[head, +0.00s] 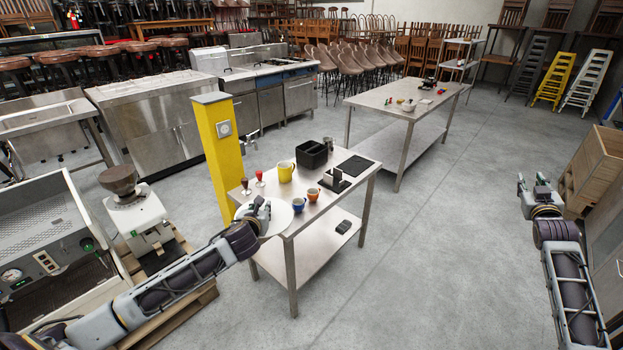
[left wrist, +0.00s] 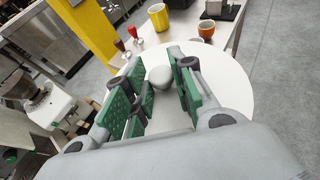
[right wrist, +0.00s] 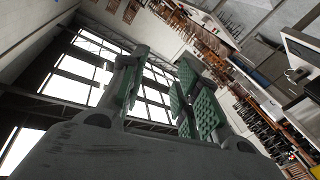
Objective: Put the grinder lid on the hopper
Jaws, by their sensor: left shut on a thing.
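The grinder lid (head: 279,221) is a round white disc with a grey knob (left wrist: 160,76). My left gripper (head: 257,208) is shut on the knob and holds the lid roughly level, at the near left corner of the steel table as seen in the head view. The lid (left wrist: 232,88) fills much of the left wrist view. The grinder (head: 142,215) is pale with a dark brown hopper (head: 118,180) on top. It stands to the left of the lid, apart from it, and shows at the left wrist view's left edge (left wrist: 40,104). My right gripper (head: 535,188) is open and empty, far right.
The steel table (head: 308,216) carries a yellow jug (head: 286,172), two small cups, a black bin (head: 312,155) and two small tampers. A yellow pillar (head: 219,140) stands behind, between grinder and table. An espresso machine (head: 45,245) is left of the grinder. Open floor lies right.

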